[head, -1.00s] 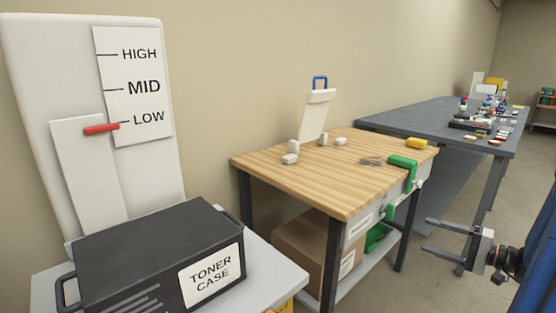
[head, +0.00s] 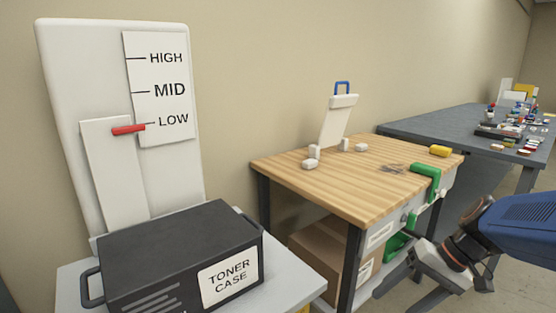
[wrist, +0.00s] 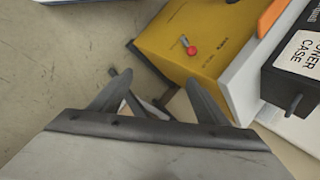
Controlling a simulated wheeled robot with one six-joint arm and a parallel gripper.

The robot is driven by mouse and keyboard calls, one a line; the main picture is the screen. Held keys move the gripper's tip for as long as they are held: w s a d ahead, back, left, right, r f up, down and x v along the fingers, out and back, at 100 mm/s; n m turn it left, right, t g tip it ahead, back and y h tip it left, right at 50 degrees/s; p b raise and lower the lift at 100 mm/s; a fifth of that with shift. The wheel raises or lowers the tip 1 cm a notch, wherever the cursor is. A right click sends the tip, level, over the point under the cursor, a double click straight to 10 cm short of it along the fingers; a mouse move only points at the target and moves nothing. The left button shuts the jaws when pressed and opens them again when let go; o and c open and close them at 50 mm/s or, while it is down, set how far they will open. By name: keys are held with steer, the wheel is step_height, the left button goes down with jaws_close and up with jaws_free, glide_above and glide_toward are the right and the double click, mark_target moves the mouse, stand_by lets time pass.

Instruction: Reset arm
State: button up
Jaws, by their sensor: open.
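My gripper (head: 402,290) is at the lower right of the head view, in front of the wooden table, with my blue arm link behind it. In the wrist view my gripper (wrist: 158,92) shows two dark fingers spread apart, with nothing held between them. Below it are the floor and a yellow box-like unit (wrist: 190,35) with a red knob. The fingers appear apart from these things.
A black toner case (head: 180,255) stands on a grey stand before a gauge panel (head: 75,120), whose red pointer (head: 129,130) is at LOW. The wooden table (head: 340,190) holds white blocks, a yellow block and a green clamp. A dark table (head: 440,125) stands behind.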

steer(key=s+d+r+n+t+h, duration=0.1)
steer(key=s+r+n+t+h, duration=0.1)
steer(key=s+h, duration=0.4)
steer(key=shift+s+d+r+n+t, duration=0.15)
steer(key=shift+s+r+n+t, duration=0.2)
steer(key=shift+s+t, duration=0.65)
